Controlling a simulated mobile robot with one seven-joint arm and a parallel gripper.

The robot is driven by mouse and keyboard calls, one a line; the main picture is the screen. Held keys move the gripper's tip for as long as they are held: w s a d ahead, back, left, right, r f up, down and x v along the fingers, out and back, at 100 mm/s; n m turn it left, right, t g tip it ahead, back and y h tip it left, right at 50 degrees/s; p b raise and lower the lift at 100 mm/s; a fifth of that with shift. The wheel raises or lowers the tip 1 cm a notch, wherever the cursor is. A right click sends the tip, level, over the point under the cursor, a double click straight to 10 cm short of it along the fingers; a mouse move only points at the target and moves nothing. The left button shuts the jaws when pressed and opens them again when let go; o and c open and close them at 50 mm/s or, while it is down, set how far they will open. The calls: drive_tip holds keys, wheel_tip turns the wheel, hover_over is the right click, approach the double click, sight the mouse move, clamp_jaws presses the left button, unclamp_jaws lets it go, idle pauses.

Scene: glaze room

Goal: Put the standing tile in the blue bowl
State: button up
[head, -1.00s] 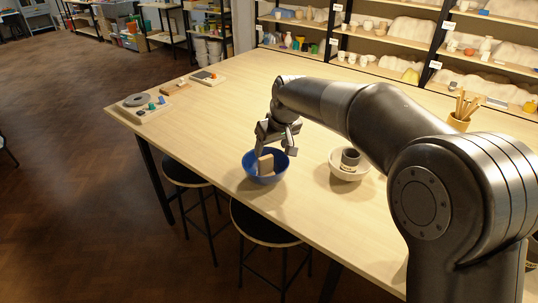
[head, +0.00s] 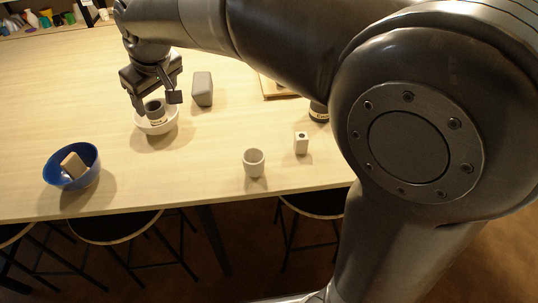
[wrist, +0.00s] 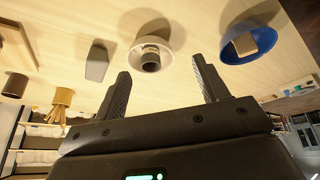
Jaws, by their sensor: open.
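The beige tile (head: 73,165) lies inside the blue bowl (head: 91,179), tilted against its wall. The bowl stands near the table's front edge at the left of the head view. In the wrist view the tile (wrist: 245,44) and blue bowl (wrist: 262,57) show at the upper right, apart from my fingers. My gripper (head: 157,102) is open and empty, over or close to a white bowl (head: 158,129) holding a dark grey cup (head: 155,110). Its spread fingers show in the wrist view (wrist: 163,85) with that bowl beyond them. I cannot tell its exact height.
A grey block (head: 202,88) stands right of the white bowl. The table is clear between the two bowls. Stools stand below the front edge.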

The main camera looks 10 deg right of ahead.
drive_tip(key=s+d+r+m+t+h, duration=0.1)
drive_tip(key=s+d+m, duration=0.25)
drive_tip(key=d, duration=1.05)
drive_tip(key=s+d+f+m+h, duration=0.1)
drive_tip(key=s+d+f+m, duration=0.1)
drive_tip(key=s+d, duration=0.6)
drive_tip(key=s+d+f+m, duration=0.3)
drive_tip(key=s+d, duration=0.4)
drive_tip(key=d, duration=0.2)
drive_tip(key=shift+s+f+t+h, duration=0.4)
